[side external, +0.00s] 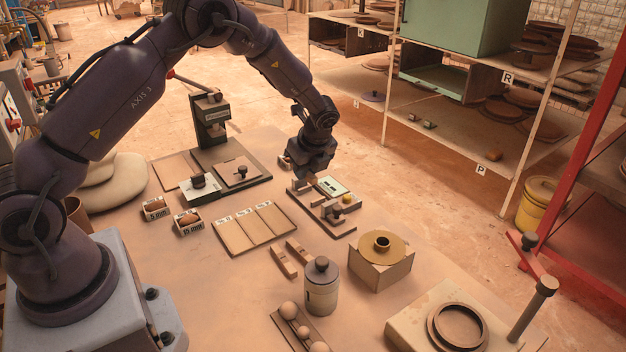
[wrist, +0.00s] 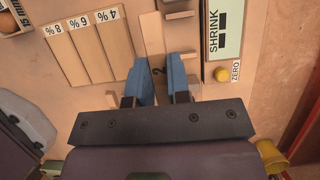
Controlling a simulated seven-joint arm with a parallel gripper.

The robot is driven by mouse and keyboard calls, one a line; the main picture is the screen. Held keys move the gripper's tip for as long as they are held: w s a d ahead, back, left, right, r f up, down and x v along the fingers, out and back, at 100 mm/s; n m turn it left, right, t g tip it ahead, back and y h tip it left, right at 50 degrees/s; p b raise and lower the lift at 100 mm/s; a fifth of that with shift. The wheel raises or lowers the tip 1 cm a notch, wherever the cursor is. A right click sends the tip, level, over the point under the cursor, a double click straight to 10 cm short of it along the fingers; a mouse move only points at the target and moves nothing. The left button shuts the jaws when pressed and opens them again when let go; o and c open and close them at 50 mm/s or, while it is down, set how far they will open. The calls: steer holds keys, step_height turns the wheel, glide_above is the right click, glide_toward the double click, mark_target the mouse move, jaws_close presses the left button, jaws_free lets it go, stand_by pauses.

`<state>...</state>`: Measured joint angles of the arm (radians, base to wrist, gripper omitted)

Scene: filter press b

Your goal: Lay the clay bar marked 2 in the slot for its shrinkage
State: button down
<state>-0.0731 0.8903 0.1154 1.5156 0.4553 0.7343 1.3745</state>
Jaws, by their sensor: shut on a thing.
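My gripper (wrist: 158,65) is shut on the clay bar marked 2 (wrist: 152,38), its blue fingers on either side of the bar. The bar's far end sticks out beyond the fingers in the wrist view. In the side view my gripper (side external: 309,176) is at the back end of the shrinkage gauge (side external: 334,222) and hides most of the bar; whether the bar touches the gauge I cannot tell. The gauge's SHRINK panel (wrist: 217,30) and yellow ZERO button (wrist: 221,74) are right of the bar. The slot board (side external: 254,229), marked 8%, 6% and 4% (wrist: 105,15), shows bare slots.
Two other bars (side external: 283,263) lie in front of the slot board. A lidded jar (side external: 321,286) and a box with a brass ring (side external: 381,262) stand nearer the front. A press (side external: 209,120) stands behind. Small labelled boxes (side external: 187,221) are at left.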

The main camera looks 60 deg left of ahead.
steer(key=s+d+r, duration=0.3)
steer(key=s+r, duration=0.3)
steer(key=s, duration=0.4)
steer(key=s+d+r+n+g+h, duration=0.1)
steer(key=d+r+n+g+h, duration=0.1)
steer(key=d+n, duration=0.5)
steer(key=d+r+n+g+h, duration=0.2)
steer(key=d+n+g, duration=0.15)
steer(key=n, duration=0.75)
steer(key=a+f+m+t+y, duration=0.1)
steer(key=a+m+t+y, duration=0.1)
steer(key=a+m, duration=0.3)
steer(key=a+f+m+t+y, duration=0.2)
steer(key=a+m, duration=0.3)
steer(key=m, duration=0.8)
steer(key=shift+w+a+f+t, duration=0.2)
steer(key=shift+f+t, duration=0.1)
steer(key=shift+t, duration=0.45)
